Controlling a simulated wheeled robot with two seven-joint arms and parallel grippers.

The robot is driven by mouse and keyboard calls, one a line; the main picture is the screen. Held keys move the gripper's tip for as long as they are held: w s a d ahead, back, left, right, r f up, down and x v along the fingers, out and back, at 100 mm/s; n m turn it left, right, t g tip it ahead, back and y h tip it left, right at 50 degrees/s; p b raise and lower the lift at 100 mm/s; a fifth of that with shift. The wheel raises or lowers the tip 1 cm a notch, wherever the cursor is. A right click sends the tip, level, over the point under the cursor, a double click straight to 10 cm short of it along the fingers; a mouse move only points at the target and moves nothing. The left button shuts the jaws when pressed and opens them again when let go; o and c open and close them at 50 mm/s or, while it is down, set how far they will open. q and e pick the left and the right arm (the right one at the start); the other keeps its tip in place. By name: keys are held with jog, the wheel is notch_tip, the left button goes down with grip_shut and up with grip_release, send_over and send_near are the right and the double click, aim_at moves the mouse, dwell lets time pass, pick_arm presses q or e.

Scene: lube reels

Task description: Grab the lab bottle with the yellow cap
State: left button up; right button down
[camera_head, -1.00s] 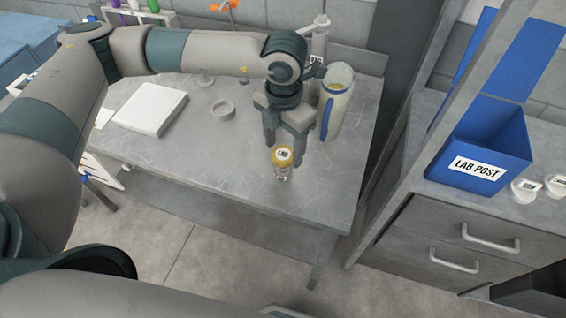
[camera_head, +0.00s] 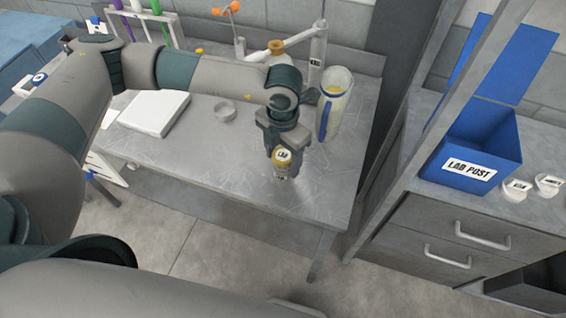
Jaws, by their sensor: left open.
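My right gripper is not in view.
A tall clear jug with a blue handle (camera_head: 335,100) stands close to the right of my left gripper. A blue LAB POST bin (camera_head: 470,150) sits on the right-hand cabinet. The table front is clear.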

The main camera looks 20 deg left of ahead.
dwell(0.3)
pick_arm(q)
jog(key=c, duration=0.9)
jog(key=shift+r, duration=0.15)
jog(key=shift+r+b, duration=0.6)
jog(key=shift+b, duration=0.15)
notch_tip(320, 180, up, 2)
jog(key=shift+d+r+b, duration=0.1)
jog(key=shift+r+b, duration=0.1)
jog(key=shift+b, duration=0.7)
jog(key=d+r+b, duration=0.1)
jog(key=d+r, duration=0.1)
jog(key=d, duration=0.1)
jog(key=w+d+r+b, duration=0.1)
jog(key=d+r+b, duration=0.1)
jog(key=d, duration=0.1)
jog(key=w+d+r+b, duration=0.1)
jog(key=d+r, duration=0.1)
jog(key=d, duration=0.2)
jog(key=shift+b, duration=0.4)
jog(key=shift+c, duration=0.2)
jog(key=shift+w+d+r, duration=0.2)
jog(key=shift+d+r, duration=0.4)
jog(key=shift+d, duration=0.05)
